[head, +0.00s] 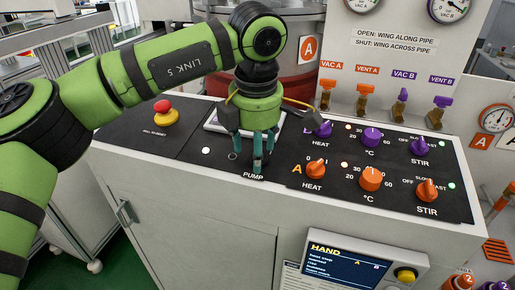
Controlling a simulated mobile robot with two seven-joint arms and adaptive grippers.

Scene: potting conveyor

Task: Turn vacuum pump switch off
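My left gripper (258,155) reaches down over the black control panel (190,140) from a green arm. Its teal fingers point at the panel just above the white PUMP label (253,176). The fingers stand close together, and I cannot tell whether they are open or shut on something. The pump switch itself is not clearly visible; the gripper covers the spot above the label. A lit white lamp (206,150) is left of the gripper. My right gripper is not in view.
A red emergency button (162,106) on a yellow base sits left on the panel. Purple (372,137) and orange knobs (371,179) for heat, temperature and stir fill the right side. Orange and purple valve handles (365,88) stand behind. A HAND display (360,265) is on the cabinet front.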

